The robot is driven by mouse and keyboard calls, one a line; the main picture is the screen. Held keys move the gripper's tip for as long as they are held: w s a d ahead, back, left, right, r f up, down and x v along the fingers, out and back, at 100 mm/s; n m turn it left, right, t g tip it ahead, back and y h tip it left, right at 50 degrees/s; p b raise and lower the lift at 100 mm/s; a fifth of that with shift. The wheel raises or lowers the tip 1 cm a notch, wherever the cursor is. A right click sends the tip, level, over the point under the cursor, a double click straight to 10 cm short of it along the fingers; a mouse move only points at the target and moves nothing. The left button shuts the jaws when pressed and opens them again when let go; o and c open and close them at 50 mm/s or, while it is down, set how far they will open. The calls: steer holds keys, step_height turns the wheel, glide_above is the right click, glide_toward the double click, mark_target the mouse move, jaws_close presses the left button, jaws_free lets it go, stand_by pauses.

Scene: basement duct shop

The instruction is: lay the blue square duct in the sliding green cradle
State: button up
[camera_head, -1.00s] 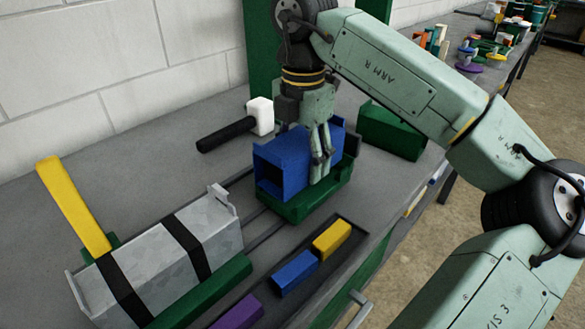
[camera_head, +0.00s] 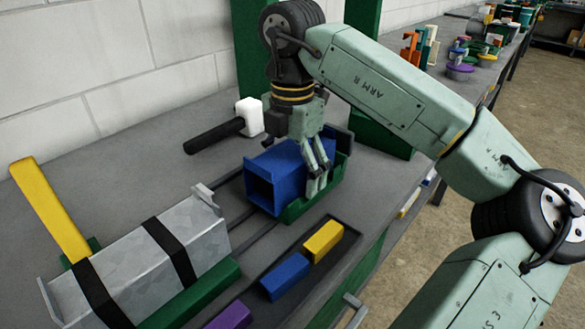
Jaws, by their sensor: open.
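The blue square duct (camera_head: 262,188) lies lengthwise in the sliding green cradle (camera_head: 296,208), its open square end facing left and forward. That end appears to stick out past the cradle's near left end. My gripper (camera_head: 318,184) points down at the duct's right part. Its fingers are open and show in front of the duct's near side, low by the cradle wall. I cannot tell whether they touch the duct. The duct's far side and much of the cradle floor are hidden.
Rails (camera_head: 243,228) run left from the cradle towards a strapped grey metal duct (camera_head: 140,262). A white-headed mallet (camera_head: 248,117) lies behind. A dark tray (camera_head: 345,232) with yellow and blue blocks is in front. A green post stands behind my arm.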

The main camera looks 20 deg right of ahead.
mark_target(293, 152)
step_height(293, 152, up, 12)
steer(key=p, duration=0.8)
steer(key=shift+r, duration=0.2)
